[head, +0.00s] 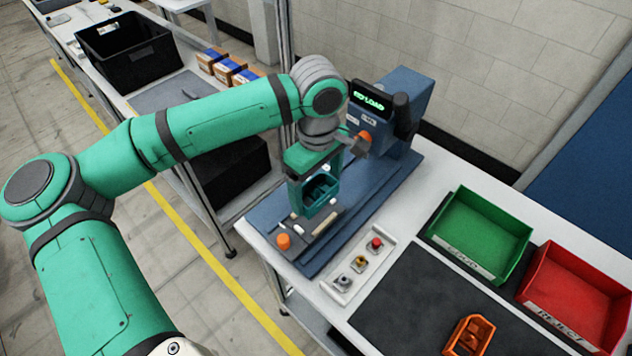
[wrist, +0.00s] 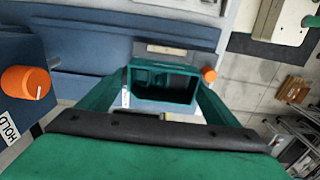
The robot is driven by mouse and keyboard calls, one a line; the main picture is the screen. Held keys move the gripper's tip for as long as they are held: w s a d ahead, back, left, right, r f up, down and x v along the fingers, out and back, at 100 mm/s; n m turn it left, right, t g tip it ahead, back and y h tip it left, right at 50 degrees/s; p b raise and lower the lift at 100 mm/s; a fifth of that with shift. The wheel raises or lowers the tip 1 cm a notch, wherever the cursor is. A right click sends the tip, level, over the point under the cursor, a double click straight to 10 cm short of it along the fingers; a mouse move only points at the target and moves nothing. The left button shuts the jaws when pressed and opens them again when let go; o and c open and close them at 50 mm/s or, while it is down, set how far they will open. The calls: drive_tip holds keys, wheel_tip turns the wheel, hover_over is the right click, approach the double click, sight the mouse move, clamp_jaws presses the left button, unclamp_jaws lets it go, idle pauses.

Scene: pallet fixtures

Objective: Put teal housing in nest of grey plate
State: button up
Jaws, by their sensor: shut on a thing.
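The teal housing (head: 321,193) is an open, box-like part with inner walls. My gripper (head: 316,184) is shut on it and holds it above the blue machine base. In the wrist view the housing (wrist: 163,96) sits between the two teal fingers of my gripper (wrist: 163,82), its open side towards the camera. A grey plate (head: 325,222) lies on the base below the housing, partly covered by it. A strip of the plate (wrist: 172,49) shows beyond the housing in the wrist view. Its nest is hidden, and I cannot tell the gap beneath the housing.
The blue machine (head: 405,90) with a lit screen stands close behind my gripper. An orange knob (head: 283,242) is at the base's front corner. A button panel (head: 358,266), green bin (head: 482,235), red bin (head: 575,295) and orange housing (head: 468,335) are to the right.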

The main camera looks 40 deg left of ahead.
sight(318, 196)
drive_tip(key=shift+w+f, duration=0.1)
drive_tip(key=shift+f, duration=2.1)
drive_tip(key=shift+a, duration=0.1)
drive_tip(key=shift+s, duration=0.2)
drive_tip(key=shift+w, duration=0.3)
drive_tip(key=shift+s, duration=0.15)
drive_tip(key=shift+f, duration=0.15)
drive_tip(key=shift+f, duration=0.1)
